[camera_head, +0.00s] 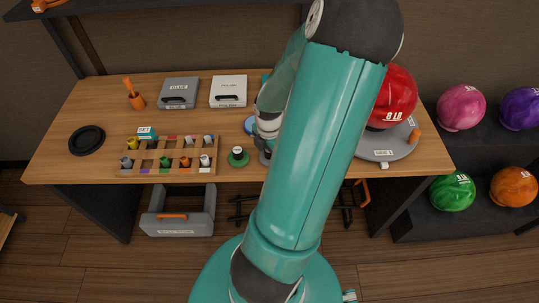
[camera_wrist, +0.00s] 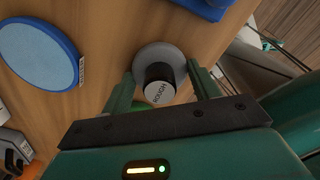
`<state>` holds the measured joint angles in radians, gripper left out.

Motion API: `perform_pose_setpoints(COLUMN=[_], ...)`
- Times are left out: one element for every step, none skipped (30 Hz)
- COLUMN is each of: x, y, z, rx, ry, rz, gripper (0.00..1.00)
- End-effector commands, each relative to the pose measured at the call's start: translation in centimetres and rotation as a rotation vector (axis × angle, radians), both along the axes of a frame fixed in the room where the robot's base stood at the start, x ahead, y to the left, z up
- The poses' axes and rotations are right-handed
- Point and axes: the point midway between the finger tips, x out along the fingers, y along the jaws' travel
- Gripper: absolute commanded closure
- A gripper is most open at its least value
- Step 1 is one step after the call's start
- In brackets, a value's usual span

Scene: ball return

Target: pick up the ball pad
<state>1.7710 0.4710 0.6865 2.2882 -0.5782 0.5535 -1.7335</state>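A grey round pad (camera_wrist: 145,56) with a black knob handle (camera_wrist: 161,74) and a white cap reading "ROUGH" stands on the wooden table in the wrist view. It also shows in part beside my arm in the head view (camera_head: 264,158). My gripper (camera_wrist: 160,70) is open, with one finger on each side of the knob. I cannot tell whether the fingers touch it. A similar green pad (camera_head: 238,158) with a pale top stands just left of the grey one. No label reading "ball pad" is legible.
A wooden rack (camera_head: 125,163) of small bottles stands left of the pads. A blue disc (camera_wrist: 38,52) lies close to my gripper. A red ball (camera_head: 395,97) rests on a grey round base (camera_head: 380,150) at right. My arm hides the table's middle.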

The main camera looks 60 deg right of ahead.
Motion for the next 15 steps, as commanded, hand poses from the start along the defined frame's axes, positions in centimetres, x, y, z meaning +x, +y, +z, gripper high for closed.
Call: perform_pose_setpoints(x=[-0.01,0.0,0.0,0.0,0.0,0.0,0.0,0.0,0.0,0.0,-0.01,-0.01,-0.01,-0.01,-0.02], y=[0.0,-0.01,-0.01,-0.01,-0.01,-0.01,-0.01,-0.01,-0.01,-0.01,-0.02,-0.02,-0.03,-0.04,-0.06], z=[0.01,0.01,0.01,0.01,0.02,0.02,0.02,0.02,0.02,0.02,0.04,0.08,0.14,0.23,0.4], rx=[0.0,0.0,0.0,0.0,0.0,0.0,0.0,0.0,0.0,0.0,0.0,-0.001,-0.001,-0.001,-0.002], ry=[0.0,0.0,0.0,0.0,0.0,0.0,0.0,0.0,0.0,0.0,0.0,0.0,0.0,0.0,0.0], rz=[0.0,0.0,0.0,0.0,0.0,0.0,0.0,0.0,0.0,0.0,0.0,0.0,0.0,0.0,0.0], gripper=[0.62,0.62,0.62,0.62,0.62,0.62,0.62,0.62,0.62,0.62,0.62,0.62,0.62,0.62,0.62])
